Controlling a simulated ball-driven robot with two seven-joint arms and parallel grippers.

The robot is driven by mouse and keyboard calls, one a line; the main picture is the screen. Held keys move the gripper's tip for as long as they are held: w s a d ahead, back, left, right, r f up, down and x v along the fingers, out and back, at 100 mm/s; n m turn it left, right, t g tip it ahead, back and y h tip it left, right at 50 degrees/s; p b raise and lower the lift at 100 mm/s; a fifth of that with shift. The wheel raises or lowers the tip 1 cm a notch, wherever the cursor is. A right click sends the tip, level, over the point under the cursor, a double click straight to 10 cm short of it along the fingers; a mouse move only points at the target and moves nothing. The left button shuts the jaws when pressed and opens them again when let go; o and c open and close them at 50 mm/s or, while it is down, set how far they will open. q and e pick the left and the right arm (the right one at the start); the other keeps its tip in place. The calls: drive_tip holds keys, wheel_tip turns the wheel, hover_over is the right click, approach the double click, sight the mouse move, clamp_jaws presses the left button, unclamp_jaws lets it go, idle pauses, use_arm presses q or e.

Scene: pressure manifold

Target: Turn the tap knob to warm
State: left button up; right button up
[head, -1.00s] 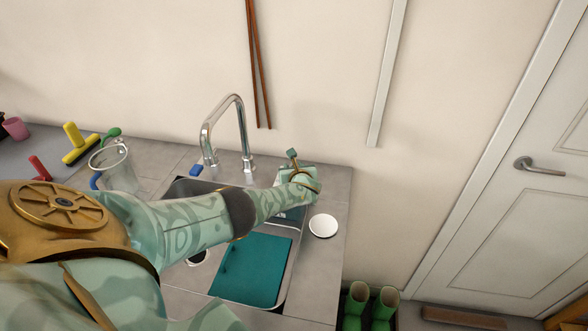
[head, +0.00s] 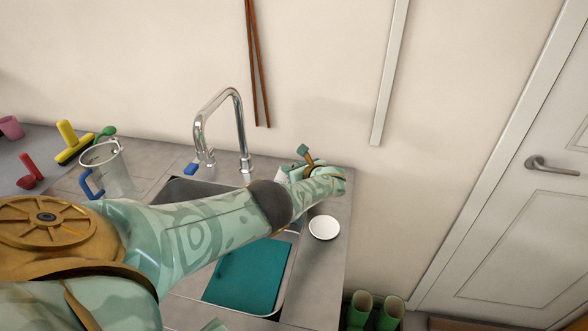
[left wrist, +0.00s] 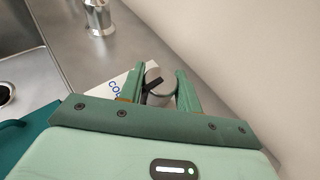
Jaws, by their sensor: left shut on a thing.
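The tap knob (left wrist: 158,85) is a grey metal cylinder with a dark pointer mark, in the middle of the left wrist view. My left gripper (left wrist: 157,88) has one finger on each side of it and is shut on it. A white label plate (left wrist: 122,84) with blue letters, partly covered, lies under the knob. The chrome tap (head: 238,125) stands behind the sink; its base (left wrist: 98,18) shows at the top of the left wrist view. In the head view my left gripper (head: 302,168) is right of the tap, and the knob is hidden there.
The sink (head: 286,268) holds a teal board (head: 245,276). A white disc (head: 324,228) lies at its right. A clear jug (head: 116,172) stands left, by yellow and red tools. The wall is close behind the tap. Green boots (head: 375,310) stand below the counter's right edge.

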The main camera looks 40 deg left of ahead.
use_arm(q)
drive_tip(key=o, duration=1)
drive_tip(key=shift+c, duration=0.2)
drive_tip(key=p+v, duration=0.2)
drive_tip(key=v, duration=0.1)
drive_tip(key=r+p+v, duration=0.1)
drive_tip(key=p+v, duration=0.2)
drive_tip(key=shift+w, duration=0.1)
drive_tip(key=p+v, duration=0.5)
drive_tip(key=v, duration=0.5)
drive_tip(key=shift+f, duration=0.45)
drive_tip(key=shift+d, duration=0.1)
